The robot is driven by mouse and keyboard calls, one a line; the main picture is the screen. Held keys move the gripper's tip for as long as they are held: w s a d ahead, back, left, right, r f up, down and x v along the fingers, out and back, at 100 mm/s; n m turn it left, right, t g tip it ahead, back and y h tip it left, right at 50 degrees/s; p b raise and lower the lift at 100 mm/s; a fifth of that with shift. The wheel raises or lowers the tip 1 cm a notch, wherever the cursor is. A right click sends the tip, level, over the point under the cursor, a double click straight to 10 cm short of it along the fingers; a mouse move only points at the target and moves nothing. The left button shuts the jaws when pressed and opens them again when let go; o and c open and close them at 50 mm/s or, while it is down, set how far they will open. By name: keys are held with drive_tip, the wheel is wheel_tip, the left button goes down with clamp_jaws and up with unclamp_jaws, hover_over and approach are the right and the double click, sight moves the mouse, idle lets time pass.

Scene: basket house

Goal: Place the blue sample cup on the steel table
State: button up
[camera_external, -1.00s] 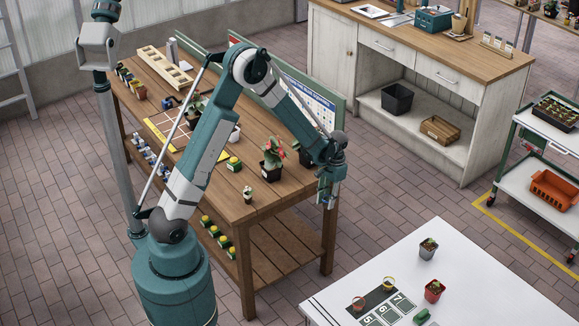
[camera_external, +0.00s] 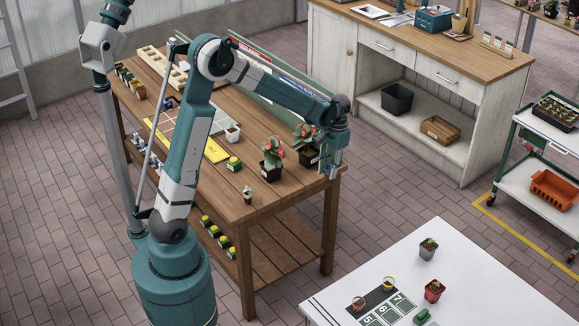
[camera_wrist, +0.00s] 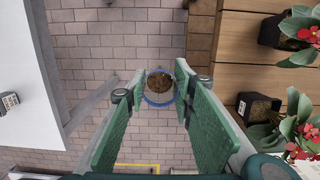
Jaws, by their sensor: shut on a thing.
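The blue sample cup (camera_wrist: 160,88), a blue-rimmed cup with brown soil in it, sits between my gripper's green finger pads in the wrist view. My gripper (camera_wrist: 158,92) is shut on it. In the external view my gripper (camera_external: 328,170) hangs off the right end of the wooden bench, above floor level, and the cup cannot be made out clearly there. The pale steel table (camera_external: 480,285) stands at the bottom right, apart from my gripper. A pale tabletop (camera_wrist: 20,85) also shows at the left of the wrist view.
On the table are two small plants (camera_external: 428,249) (camera_external: 433,291), a yellow-rimmed cup (camera_external: 389,283), a reddish cup (camera_external: 358,303), numbered cards and a green item (camera_external: 422,317). Flowering plants (camera_external: 272,155) stand on the wooden bench (camera_external: 285,190) near my gripper. Brick floor separates bench and table.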

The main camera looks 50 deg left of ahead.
drive_tip(key=w+a+r+n, duration=0.1)
drive_tip(key=w+a+n, duration=0.3)
drive_tip(key=a, duration=1.3)
drive_tip(key=w+a+r+n, duration=0.1)
drive_tip(key=w+a, duration=0.4)
drive_tip(key=a, duration=1.2)
drive_tip(key=s+a+n+h, duration=0.1)
drive_tip(key=s+a+n, duration=0.15)
drive_tip(key=a, duration=1.15)
drive_tip(key=s+a+n, duration=0.2)
drive_tip(key=s+a, duration=0.1)
drive_tip(key=a, duration=1.1)
drive_tip(key=s+a+n, duration=0.2)
drive_tip(key=s+a, duration=0.6)
drive_tip(key=a, duration=0.3)
drive_tip(key=s+a+f+n+p, duration=0.1)
drive_tip(key=s+a, duration=0.6)
drive_tip(key=a, duration=0.4)
drive_tip(key=s+a+n, duration=0.2)
drive_tip(key=s+a, duration=0.6)
drive_tip(key=a, duration=0.3)
drive_tip(key=shift+m+t, duration=0.25)
drive_tip(key=shift+t, duration=0.15)
drive_tip(key=shift+w+f, duration=0.1)
drive_tip(key=shift+f, duration=2.45)
drive_tip(key=shift+f+b, duration=0.3)
drive_tip(key=shift+f, duration=2.8)
